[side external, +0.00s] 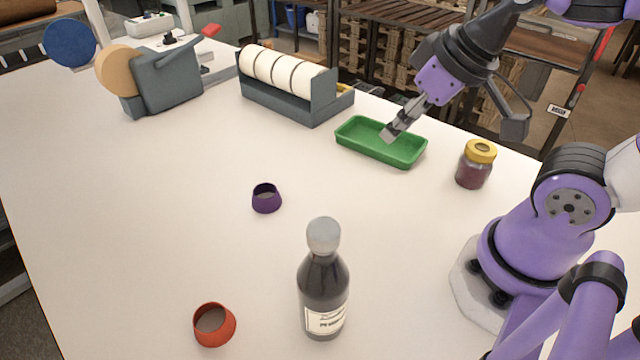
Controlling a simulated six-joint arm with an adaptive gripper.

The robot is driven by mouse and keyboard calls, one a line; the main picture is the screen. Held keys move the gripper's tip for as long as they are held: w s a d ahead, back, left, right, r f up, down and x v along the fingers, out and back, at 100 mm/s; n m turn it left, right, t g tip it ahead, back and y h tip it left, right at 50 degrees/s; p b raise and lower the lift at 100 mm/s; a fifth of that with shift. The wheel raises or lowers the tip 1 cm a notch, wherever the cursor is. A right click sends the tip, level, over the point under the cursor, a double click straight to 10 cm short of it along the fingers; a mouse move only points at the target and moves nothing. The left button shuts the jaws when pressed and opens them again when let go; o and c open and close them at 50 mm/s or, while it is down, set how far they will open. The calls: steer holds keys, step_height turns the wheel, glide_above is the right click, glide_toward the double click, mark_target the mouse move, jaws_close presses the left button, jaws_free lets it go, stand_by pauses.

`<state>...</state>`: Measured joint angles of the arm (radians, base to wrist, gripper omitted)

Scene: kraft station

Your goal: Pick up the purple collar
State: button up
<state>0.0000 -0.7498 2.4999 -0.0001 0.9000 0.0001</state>
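The purple collar (266,199) is a small dark ring, wider at its base, standing on the white table left of the picture's middle. My gripper (388,137) points down and to the left, over or at the green tray (407,161), well to the right of and behind the collar. The fingers look close together, but this view does not show clearly whether they are shut. I see nothing held in them.
A dark bottle (324,295) with a grey cap and an orange-red collar (214,325) stand in front. A yellow-lidded jar (475,164) stands right of the tray. A roll dispenser (283,86) and a tape machine (165,80) stand behind. The table around the purple collar is clear.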

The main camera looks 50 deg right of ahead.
steer(key=w+a+r+g+y, duration=0.1)
steer(key=w+a+r+g, duration=0.15)
steer(key=w, duration=0.35)
steer(key=g+y, duration=0.1)
steer(key=g, duration=0.2)
glide_above(257, 193)
steer(key=s, duration=0.2)
step_height(257, 193, down, 14)
steer(key=shift+r, duration=0.25)
steer(key=f, duration=0.2)
steer(key=a+f, duration=0.1)
steer(key=f, duration=0.2)
steer(key=shift+a+f, duration=0.2)
steer(key=shift+f, duration=0.15)
jaws_close()
